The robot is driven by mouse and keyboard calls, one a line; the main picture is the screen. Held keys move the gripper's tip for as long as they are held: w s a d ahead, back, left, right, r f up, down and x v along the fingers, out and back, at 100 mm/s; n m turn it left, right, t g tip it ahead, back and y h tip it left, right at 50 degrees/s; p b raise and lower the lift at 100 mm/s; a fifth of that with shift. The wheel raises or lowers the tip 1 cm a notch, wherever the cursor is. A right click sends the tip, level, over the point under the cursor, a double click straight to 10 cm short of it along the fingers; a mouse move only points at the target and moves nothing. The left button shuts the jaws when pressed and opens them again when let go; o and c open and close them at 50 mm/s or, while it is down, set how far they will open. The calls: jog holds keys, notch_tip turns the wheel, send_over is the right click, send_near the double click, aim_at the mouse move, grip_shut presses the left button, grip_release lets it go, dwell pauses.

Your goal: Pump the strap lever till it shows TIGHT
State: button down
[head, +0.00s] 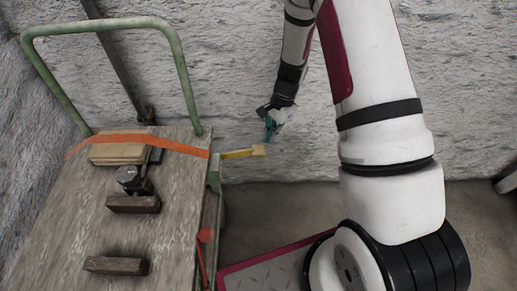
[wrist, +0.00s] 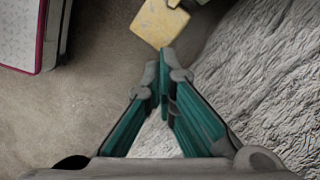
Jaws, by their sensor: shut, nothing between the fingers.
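The strap lever (head: 244,153) is a yellow bar with a wider end, sticking out to the right from the side of a wooden-topped cart. Its yellow end also shows at the top of the wrist view (wrist: 160,20). An orange strap (head: 136,138) runs across the cart top to the lever's side. My gripper (head: 269,132) is above and slightly right of the lever's end in the head view. In the wrist view its teal fingers (wrist: 164,62) are shut and empty, with the tips just below the yellow end. I cannot tell whether they touch it. No TIGHT marking is readable.
The cart top (head: 60,215) carries wooden boards (head: 118,153), a dark metal piece (head: 132,178) and dark wooden blocks (head: 116,265). A green handle frame (head: 182,70) rises at its back. A rough pale wall stands close behind. Some floor (head: 275,205) is clear right of the cart.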

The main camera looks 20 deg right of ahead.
jog(key=v, duration=0.8)
jog(key=shift+r, duration=0.35)
jog(key=shift+d, duration=0.1)
